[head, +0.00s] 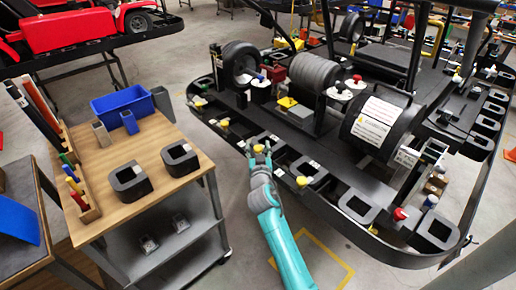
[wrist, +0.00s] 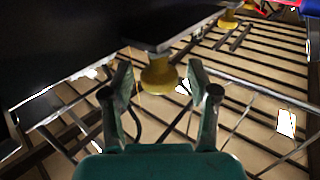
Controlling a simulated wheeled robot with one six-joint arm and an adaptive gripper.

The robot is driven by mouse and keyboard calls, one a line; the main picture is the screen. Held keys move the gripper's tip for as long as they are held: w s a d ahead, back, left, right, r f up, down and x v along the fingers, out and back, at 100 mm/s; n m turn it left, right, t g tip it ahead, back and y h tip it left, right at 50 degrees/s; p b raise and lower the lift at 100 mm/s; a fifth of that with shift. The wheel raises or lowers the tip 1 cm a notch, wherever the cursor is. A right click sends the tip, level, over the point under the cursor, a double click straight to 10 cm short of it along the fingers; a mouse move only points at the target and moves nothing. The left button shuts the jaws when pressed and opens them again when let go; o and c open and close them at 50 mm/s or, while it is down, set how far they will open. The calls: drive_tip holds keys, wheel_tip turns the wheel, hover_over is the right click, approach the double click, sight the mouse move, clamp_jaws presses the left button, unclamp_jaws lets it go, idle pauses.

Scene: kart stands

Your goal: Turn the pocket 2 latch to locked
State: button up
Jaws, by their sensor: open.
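A yellow latch knob (wrist: 158,76) hangs under a dark edge in the wrist view, between the two fingertips of my gripper (wrist: 159,82). The fingers are open, with a gap visible on each side of the knob. In the head view my gripper (head: 259,154) is at the near edge of the black kart tray, at a yellow knob (head: 258,148) that it partly covers. Other yellow knobs are along the same edge, one to the left (head: 224,122) and one to the right (head: 302,181). Pocket numbers cannot be read.
The black kart tray (head: 345,222) has several pockets along its rim. A wooden-topped cart (head: 150,190) with black blocks and a blue bin (head: 122,103) stands to the left. Bare floor lies between the cart and the tray. A second yellow knob (wrist: 228,19) is farther off in the wrist view.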

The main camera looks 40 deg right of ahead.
clamp_jaws()
drive_tip(key=shift+m+g+h, duration=0.6)
drive_tip(key=shift+h, duration=0.1)
drive_tip(key=shift+m+g+h, duration=0.7)
drive_tip(key=shift+g+h, duration=0.1)
drive_tip(key=shift+m+g+h, duration=1.3)
drive_tip(key=shift+m+g, duration=0.2)
drive_tip(key=shift+g, duration=0.5)
unclamp_jaws()
